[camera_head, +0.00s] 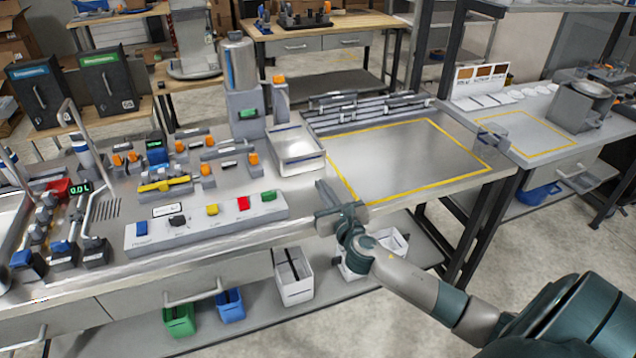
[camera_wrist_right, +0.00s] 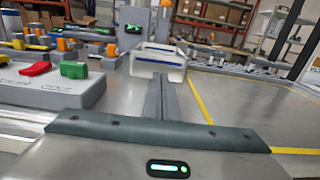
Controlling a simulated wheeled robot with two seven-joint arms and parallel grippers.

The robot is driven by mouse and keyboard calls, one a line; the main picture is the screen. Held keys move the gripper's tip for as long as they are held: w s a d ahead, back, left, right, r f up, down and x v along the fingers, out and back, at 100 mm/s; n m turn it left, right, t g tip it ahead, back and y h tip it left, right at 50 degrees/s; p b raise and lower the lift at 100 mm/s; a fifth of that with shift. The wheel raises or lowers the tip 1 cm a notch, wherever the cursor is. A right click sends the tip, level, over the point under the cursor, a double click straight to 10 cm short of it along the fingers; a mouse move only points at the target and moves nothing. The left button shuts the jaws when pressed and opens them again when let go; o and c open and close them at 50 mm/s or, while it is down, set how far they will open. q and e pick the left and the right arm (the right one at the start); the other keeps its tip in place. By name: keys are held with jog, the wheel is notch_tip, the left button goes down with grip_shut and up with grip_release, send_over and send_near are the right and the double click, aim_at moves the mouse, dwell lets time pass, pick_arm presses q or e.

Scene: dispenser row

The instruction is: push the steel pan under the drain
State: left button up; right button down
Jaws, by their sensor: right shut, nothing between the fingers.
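The steel pan (camera_head: 297,163), a shallow rectangular tray, sits on the steel bench just left of the yellow-outlined area. It also shows straight ahead in the right wrist view (camera_wrist_right: 158,72). My right gripper (camera_head: 323,190) is at the bench's front part, on the near side of the pan. Its fingers (camera_wrist_right: 160,88) are shut and empty, pointing toward the pan; contact is unclear. Behind the pan stand a grey dispenser (camera_head: 247,108) with a steel cylinder and a slim post with an orange knob (camera_head: 280,92). I cannot make out the drain clearly. My left gripper is out of view.
A button panel (camera_head: 205,222) with coloured buttons lies along the bench front, left of my right gripper. Steel bars (camera_head: 365,108) lie behind the yellow-outlined area (camera_head: 405,160), which is clear. Small valves with orange knobs crowd the bench left of the pan.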

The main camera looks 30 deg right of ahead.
jog(key=shift+v, duration=1.4)
